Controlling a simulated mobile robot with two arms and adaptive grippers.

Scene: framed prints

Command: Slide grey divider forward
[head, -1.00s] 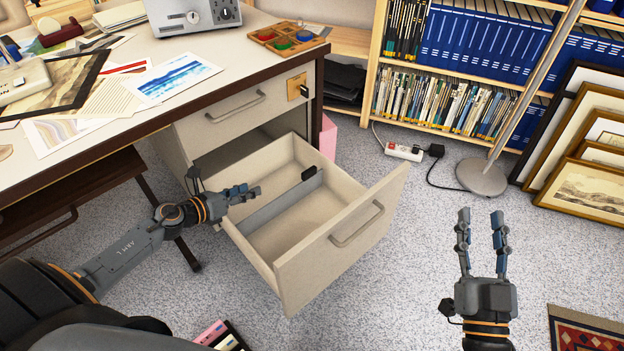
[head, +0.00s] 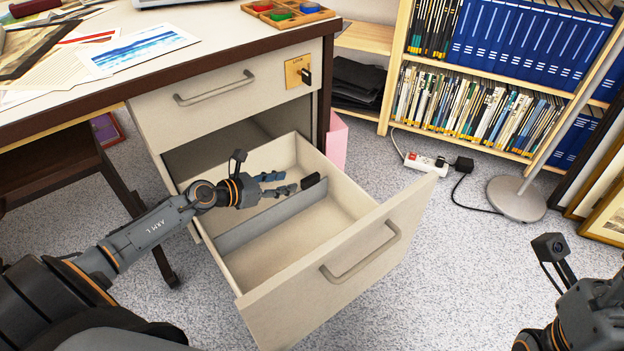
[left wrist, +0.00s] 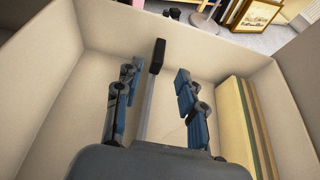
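The grey divider (head: 272,214) stands upright across the inside of the open lower drawer (head: 345,268). A black tab (head: 312,181) sits on its far end. My left gripper (head: 286,183) is inside the drawer area, near the tab end of the divider. In the left wrist view, the gripper (left wrist: 158,95) is open, with one finger on each side of the divider (left wrist: 149,92), and the left finger is closer to it. I cannot tell whether either finger touches it. My right gripper's body (head: 595,318) is at the lower right edge, its fingers out of view.
Brown and green flat items (left wrist: 243,125) stand along the drawer's right side in the left wrist view. The upper drawer (head: 215,95) is shut with a key in its lock. A power strip (head: 425,162) and a lamp base (head: 515,198) are on the carpet to the right.

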